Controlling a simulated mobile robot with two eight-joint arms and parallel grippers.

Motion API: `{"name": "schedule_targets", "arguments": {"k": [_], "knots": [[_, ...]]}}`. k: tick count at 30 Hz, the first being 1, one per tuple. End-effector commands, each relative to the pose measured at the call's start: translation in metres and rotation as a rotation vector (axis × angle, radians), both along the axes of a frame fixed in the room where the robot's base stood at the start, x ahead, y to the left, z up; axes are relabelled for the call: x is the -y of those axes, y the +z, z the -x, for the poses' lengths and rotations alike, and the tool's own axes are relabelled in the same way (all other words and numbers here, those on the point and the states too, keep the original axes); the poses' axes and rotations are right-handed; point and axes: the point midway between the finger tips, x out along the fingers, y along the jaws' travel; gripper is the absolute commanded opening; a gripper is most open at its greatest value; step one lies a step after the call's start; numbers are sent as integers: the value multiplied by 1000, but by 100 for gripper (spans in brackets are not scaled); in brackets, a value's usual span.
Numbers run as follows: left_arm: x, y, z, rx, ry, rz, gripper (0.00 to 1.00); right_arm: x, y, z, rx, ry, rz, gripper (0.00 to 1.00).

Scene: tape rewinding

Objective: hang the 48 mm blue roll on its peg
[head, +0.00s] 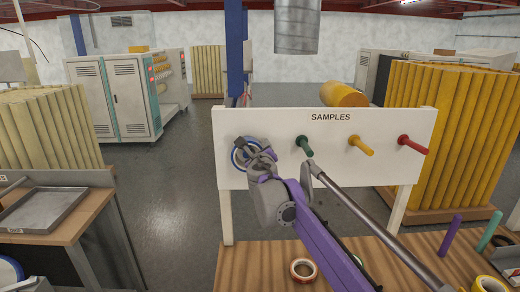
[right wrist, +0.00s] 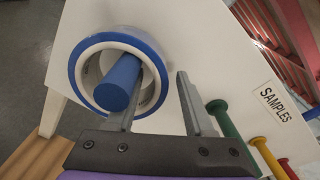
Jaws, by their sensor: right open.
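The blue roll (right wrist: 78,66), with a blue outer band and a pale core, is around the blue peg (right wrist: 117,84) at the left end of the white board. The peg's end sticks out through the core. In the head view the roll (head: 236,160) is partly hidden by my right gripper (head: 256,153). In the right wrist view my right gripper (right wrist: 162,84) is open. One finger overlaps the roll's lower right side and the other is right of the roll. Whether a finger touches it I cannot tell. My left gripper is not in view.
The white board (head: 400,170) marked SAMPLES also bears a green peg (head: 304,144), a yellow peg (head: 361,145) and a red peg (head: 412,145), all empty. Below, the wooden table (head: 250,270) holds a red-edged roll (head: 303,271) and a yellow roll (head: 490,285).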

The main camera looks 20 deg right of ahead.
Motion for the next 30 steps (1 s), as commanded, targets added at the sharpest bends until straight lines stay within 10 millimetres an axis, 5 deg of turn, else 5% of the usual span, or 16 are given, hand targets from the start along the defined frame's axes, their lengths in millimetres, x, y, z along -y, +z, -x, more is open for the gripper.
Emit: {"name": "schedule_targets", "arguments": {"k": [8, 21, 30], "knots": [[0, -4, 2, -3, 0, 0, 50, -5, 1, 16, -1, 1, 1, 53], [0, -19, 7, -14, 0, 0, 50, -26, 8, 91, -1, 2, 0, 53], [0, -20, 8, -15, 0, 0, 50, -30, 11, 104, 0, 0, 0, 53]]}}
